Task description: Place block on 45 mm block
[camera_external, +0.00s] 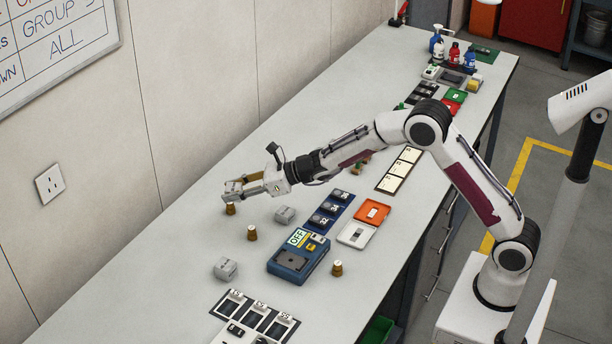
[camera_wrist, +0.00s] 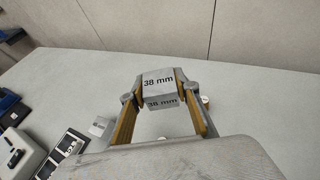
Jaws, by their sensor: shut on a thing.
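My gripper (camera_external: 245,186) is over the far-left part of the bench, near the wall. In the wrist view my gripper (camera_wrist: 160,88) is shut on a grey block marked 38 mm (camera_wrist: 158,82), held between the two yellow-lined fingers. Two grey blocks stand on the bench: one (camera_external: 285,214) to the right of and below my gripper in the external view, the other (camera_external: 225,268) farther toward the front. Their size marks are too small to read, so I cannot tell which is the 45 mm block. A grey block (camera_wrist: 100,127) also shows left of my fingers in the wrist view.
Brass weights stand under my gripper (camera_external: 231,209), between the blocks (camera_external: 252,233) and beside the blue device (camera_external: 337,268). The blue device (camera_external: 290,262) reads OFF. Bench near the wall is clear.

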